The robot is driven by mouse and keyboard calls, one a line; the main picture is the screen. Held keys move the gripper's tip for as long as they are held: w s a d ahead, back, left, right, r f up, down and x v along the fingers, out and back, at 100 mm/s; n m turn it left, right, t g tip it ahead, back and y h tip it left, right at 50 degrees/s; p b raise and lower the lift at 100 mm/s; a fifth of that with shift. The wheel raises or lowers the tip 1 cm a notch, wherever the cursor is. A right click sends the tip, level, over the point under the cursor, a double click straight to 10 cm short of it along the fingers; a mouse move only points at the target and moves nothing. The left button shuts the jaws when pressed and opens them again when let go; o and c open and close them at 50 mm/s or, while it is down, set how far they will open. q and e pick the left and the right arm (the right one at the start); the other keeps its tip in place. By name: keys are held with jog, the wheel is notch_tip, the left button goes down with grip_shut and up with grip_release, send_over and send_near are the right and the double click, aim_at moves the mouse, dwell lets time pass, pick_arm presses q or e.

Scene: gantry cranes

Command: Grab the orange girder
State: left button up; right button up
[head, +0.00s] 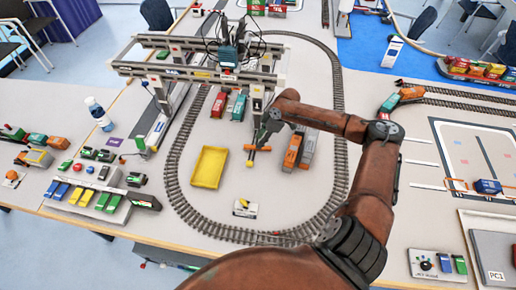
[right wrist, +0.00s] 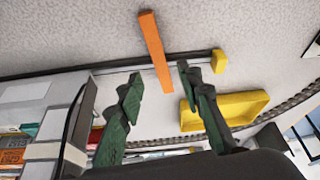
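The orange girder (head: 258,148) is a short straight bar near the middle of the oval track in the head view. In the right wrist view the girder (right wrist: 152,45) slants down from the top centre, with its lower end between my fingertips in the picture. My right gripper (right wrist: 158,77) is open, with dark green fingers on either side of that end and no visible contact. In the head view my right gripper (head: 268,130) is just above the girder. A dark rod with a yellow block (right wrist: 219,62) passes by the girder. My left gripper is not in view.
A yellow tray (head: 208,167) lies left of the girder. Orange and grey train cars (head: 296,150) stand to the right. A grey gantry crane (head: 200,72) spans the track behind, close to my gripper. A small sign (head: 244,209) stands in front.

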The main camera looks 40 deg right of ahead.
jog(key=b+x, duration=0.1)
jog(key=x, duration=0.3)
jog(key=shift+a+f, duration=0.1)
jog(key=shift+f, duration=0.2)
jog(key=shift+r, duration=0.1)
jog(key=shift+c, duration=0.5)
grip_shut()
